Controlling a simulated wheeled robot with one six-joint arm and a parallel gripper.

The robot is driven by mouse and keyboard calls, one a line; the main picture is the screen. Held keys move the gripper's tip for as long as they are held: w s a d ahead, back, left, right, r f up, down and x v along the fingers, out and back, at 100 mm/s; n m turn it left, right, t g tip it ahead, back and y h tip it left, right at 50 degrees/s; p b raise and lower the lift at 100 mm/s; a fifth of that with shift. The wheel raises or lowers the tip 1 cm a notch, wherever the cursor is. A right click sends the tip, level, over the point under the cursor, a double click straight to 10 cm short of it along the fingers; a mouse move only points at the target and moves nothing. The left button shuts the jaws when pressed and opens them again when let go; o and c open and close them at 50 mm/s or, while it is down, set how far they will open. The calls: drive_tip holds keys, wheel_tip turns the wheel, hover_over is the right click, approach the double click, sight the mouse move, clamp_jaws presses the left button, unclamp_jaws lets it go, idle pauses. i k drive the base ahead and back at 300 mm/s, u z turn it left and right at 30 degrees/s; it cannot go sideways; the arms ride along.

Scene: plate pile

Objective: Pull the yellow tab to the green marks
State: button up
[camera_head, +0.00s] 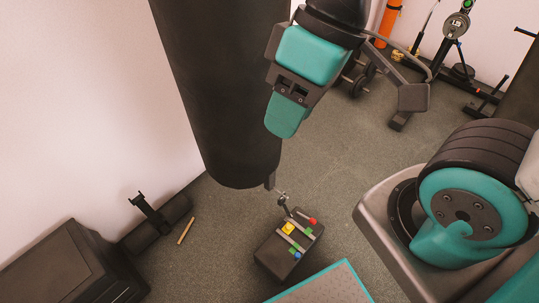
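A small dark box (268,250) stands on the floor at the lower middle, with pale strips across its top. The yellow tab (288,229) is on its upper left part. Small green marks (308,231) show on the right side and near the middle of the top. Their exact alignment with the tab is too small to tell. A red piece (312,221) and a blue piece (297,254) are also on the box. A teal and dark part of my arm hangs above, beyond the box's upper edge.
A large black cylinder (225,100) hangs above and left of the box. A dark crate (65,265) and a low black stand (155,225) are at left, with a thin wooden stick (186,230) nearby. Gym gear fills the upper right. Carpet (345,180) right of the box is clear.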

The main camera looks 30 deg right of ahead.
sight(289, 227)
drive_tip(key=z, duration=0.4)
drive_tip(key=k, duration=1.15)
drive_tip(key=u, duration=0.4)
